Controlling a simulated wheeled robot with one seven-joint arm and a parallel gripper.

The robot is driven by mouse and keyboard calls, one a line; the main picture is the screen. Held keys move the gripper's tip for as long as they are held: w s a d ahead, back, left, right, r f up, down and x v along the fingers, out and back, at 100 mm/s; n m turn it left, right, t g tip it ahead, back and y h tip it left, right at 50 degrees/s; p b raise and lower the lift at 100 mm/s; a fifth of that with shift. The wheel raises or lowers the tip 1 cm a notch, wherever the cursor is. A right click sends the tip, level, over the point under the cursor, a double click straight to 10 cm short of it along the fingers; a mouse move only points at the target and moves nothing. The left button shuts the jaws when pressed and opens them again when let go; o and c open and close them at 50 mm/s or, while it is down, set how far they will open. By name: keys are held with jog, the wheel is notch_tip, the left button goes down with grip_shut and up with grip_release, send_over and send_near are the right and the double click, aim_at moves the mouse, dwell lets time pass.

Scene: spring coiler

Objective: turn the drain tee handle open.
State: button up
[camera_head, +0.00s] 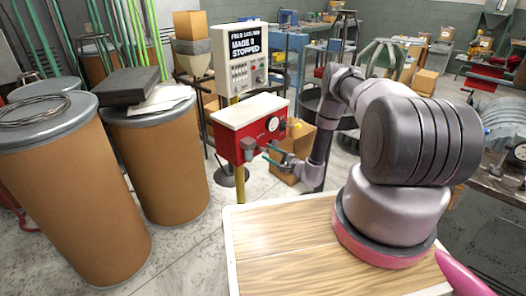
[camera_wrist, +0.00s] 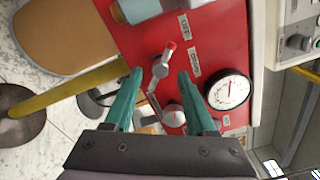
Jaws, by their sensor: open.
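The red box (camera_head: 228,139) with a white top stands on a yellow post in the head view. In the wrist view its red face (camera_wrist: 222,35) fills the upper middle. A small grey metal lever with a red tip (camera_wrist: 161,68), which looks like the drain tee handle, projects from this face. My gripper (camera_wrist: 159,74) is open, with one teal finger on each side of the lever. I cannot tell whether either finger touches it. In the head view my gripper (camera_head: 267,152) is at the front of the box, and the lever cannot be made out there.
A round gauge (camera_wrist: 228,89) and a grey round knob (camera_wrist: 173,115) are close to the right finger. A display panel (camera_head: 238,55) reading "STOPPED" stands behind the box. Brown drums (camera_head: 155,165) stand at left, and a cardboard box (camera_head: 293,150) is behind my gripper.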

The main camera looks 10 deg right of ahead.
aim_at(264, 150)
jog(key=shift+x, duration=1.85)
grip_shut()
